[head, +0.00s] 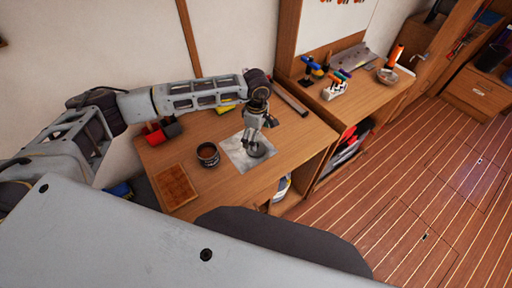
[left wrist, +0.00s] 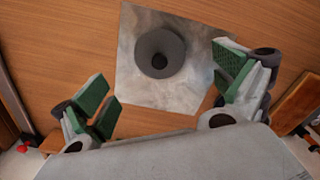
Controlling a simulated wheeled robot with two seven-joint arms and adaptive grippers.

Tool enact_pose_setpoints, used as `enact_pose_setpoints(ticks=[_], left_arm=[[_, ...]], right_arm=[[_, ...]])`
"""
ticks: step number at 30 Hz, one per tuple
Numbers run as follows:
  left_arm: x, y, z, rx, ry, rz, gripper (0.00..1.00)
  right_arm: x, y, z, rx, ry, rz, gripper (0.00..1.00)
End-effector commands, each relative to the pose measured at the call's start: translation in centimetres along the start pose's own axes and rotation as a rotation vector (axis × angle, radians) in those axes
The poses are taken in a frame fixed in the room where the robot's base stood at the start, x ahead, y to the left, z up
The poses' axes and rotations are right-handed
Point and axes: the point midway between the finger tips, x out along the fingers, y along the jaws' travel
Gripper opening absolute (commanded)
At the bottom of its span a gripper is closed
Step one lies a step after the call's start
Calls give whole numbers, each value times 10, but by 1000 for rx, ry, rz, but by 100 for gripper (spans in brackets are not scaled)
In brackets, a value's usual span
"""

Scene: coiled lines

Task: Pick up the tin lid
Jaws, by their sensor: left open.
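The tin lid (head: 259,151) is a round grey disc lying on a pale, square metallic-looking sheet (head: 235,152) on the wooden bench. In the left wrist view the lid (left wrist: 146,40) shows from above with a dark round knob or hollow at its centre. My left gripper (head: 252,141) points down just above the lid and partly covers it in the head view. In the left wrist view its green-padded fingers (left wrist: 165,92) are spread wide with nothing between them; the lid appears beyond them. I cannot tell the exact height gap. My right gripper is not in view.
A dark open tin with brown contents (head: 208,154) stands left of the sheet. A square brown board (head: 177,187) lies near the front left. Red and dark blocks (head: 155,133) sit at the back left. A long bar (head: 291,99) lies at the back right.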

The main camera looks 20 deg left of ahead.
Motion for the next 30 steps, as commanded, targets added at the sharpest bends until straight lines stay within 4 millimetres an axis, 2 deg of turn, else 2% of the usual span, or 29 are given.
enact_pose_setpoints(ticks=[6, 20, 30], left_arm=[[16, 0, 0, 0, 1, -1, 97], [19, 0, 0, 0, 0, -1, 97], [45, 1, -4, 0, 0, -2, 97]], right_arm=[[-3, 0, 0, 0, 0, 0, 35], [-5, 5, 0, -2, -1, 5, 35], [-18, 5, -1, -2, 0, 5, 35]])
